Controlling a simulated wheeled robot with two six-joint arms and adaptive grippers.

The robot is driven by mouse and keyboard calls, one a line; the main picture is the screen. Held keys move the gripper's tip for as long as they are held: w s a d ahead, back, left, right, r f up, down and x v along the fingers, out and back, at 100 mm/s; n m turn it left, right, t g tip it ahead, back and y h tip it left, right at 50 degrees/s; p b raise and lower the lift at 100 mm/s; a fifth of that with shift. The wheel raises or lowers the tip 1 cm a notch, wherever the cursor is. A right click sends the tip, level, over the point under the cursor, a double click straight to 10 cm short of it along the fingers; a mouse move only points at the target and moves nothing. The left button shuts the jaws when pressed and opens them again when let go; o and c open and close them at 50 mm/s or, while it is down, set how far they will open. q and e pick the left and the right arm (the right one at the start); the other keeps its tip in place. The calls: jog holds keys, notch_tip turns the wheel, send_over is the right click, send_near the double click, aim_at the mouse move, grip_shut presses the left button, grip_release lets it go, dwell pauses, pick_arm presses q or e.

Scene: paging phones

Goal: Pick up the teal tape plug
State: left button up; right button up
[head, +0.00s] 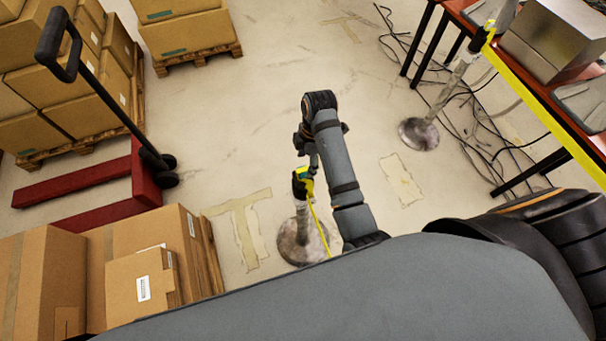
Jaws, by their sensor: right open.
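A stanchion post with a black head (299,186) and a round, worn metal base (303,243) stands in the lower middle of the head view. At its head is a small yellow piece (307,182) with a greenish-teal spot, which may be the teal tape plug; it is too small to tell clearly. A thin yellow tape runs down from it toward the bottom. My right gripper (313,160) hangs just above the post head, open, its fingers small and partly hidden by my wrist. I cannot tell whether it touches the plug. My left gripper is out of view.
A second post (443,100) stands at right, with wide yellow tape (545,110) running along the red table (528,75). Cables lie under the table. Boxes (140,285), a red pallet jack (145,180) and loaded pallets fill the left. Floor between is clear.

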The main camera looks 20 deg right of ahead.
aim_at(303, 169)
jog(key=shift+w+a+f, duration=0.1)
jog(key=shift+f, duration=0.5)
jog(key=f+p, duration=0.1)
jog(key=f, duration=0.1)
jog(key=f+p, duration=0.1)
jog(key=f, duration=0.1)
jog(key=shift+a, duration=0.4)
jog(key=shift+f, duration=0.45)
grip_shut()
jog(key=shift+w+r, duration=0.1)
